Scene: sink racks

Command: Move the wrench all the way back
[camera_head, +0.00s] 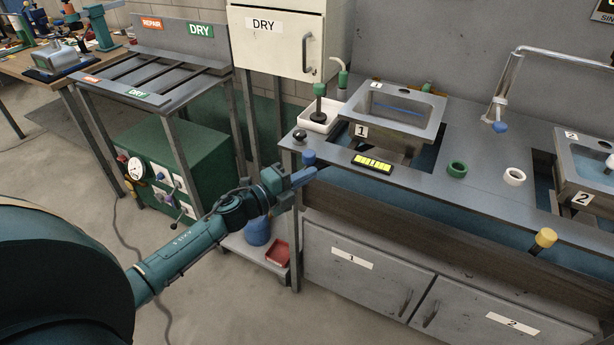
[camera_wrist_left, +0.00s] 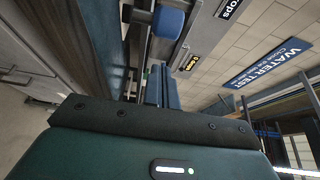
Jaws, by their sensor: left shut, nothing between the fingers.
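I cannot make out a wrench for certain in either view. My left gripper (camera_head: 303,178) is at the front left corner of the sink counter in the head view, just below a blue knob (camera_head: 309,157). In the left wrist view the blue fingers of my left gripper (camera_wrist_left: 160,82) are together with nothing between them. The blue knob (camera_wrist_left: 168,22) lies past the fingertips there, and I cannot tell whether they touch it. My right gripper is in neither view.
Rack 1 (camera_head: 395,112) sits over the left sink, with a yellow display (camera_head: 372,163) in front. A green ring (camera_head: 457,169) and a white ring (camera_head: 514,176) are on the counter (camera_head: 480,150). A yellow knob (camera_head: 545,237) sticks out at the front edge. A DRY cabinet (camera_head: 275,45) stands behind.

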